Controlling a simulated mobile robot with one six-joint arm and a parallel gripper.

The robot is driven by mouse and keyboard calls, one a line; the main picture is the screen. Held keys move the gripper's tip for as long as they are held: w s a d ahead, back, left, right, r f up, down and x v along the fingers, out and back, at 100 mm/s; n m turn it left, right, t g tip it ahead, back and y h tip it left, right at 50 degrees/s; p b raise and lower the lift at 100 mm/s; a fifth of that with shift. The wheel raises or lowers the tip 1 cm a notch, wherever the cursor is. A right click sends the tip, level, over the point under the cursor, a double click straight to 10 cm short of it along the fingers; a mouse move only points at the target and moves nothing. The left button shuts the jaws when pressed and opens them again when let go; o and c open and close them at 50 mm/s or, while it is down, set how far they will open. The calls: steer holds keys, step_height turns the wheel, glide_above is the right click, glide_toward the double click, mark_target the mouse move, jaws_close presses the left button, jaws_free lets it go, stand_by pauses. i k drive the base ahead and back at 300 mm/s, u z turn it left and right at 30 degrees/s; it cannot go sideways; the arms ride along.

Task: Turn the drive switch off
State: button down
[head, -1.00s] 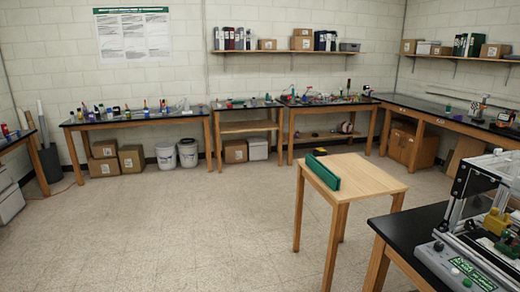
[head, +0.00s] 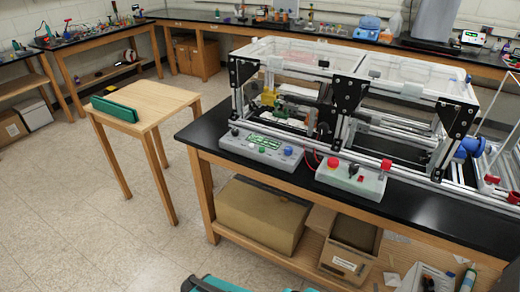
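An extrusion frame (head: 345,100) with dark brackets and clear top panels stands on a black-topped bench in the head view. Two control boxes sit at its front edge. The right, pale box (head: 350,184) has a red button (head: 333,163) on its left, a small dark switch-like part (head: 353,171) in the middle and a red part at its right corner. The left, grey box (head: 262,150) has a green display and several knobs. I cannot tell for sure which part is the drive switch, or its position. My gripper is not in view.
A small wooden table (head: 150,104) with a green block (head: 115,108) stands left of the bench. Open floor lies at the front left. Other benches line the walls.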

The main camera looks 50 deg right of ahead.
mark_target(353, 168)
steer(key=u, duration=1.6)
steer(key=k, duration=0.1)
steer(key=z, duration=2.95)
